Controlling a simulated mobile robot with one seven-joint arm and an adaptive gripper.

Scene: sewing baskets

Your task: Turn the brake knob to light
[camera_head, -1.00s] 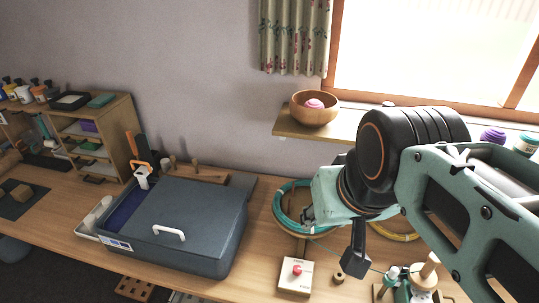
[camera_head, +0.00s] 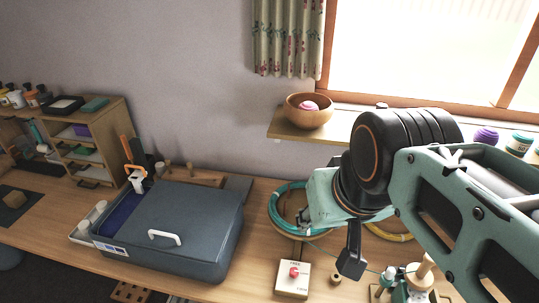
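A small cream box with a red knob (camera_head: 294,272) on top stands near the front edge of the table; its printed label is too small to read, so I cannot tell its setting. My gripper (camera_head: 350,264) hangs just right of and above the box, apart from the knob. One dark finger shows; the other is hidden or too unclear to make out, so I cannot tell how far it is open.
A blue-grey lidded case (camera_head: 190,222) with a white handle stands to the left. A teal hoop (camera_head: 280,213) lies behind the box. A wooden spool (camera_head: 336,279) sits right of it, and a teal device (camera_head: 413,290) stands farther right. A wooden bowl (camera_head: 305,120) is on the shelf.

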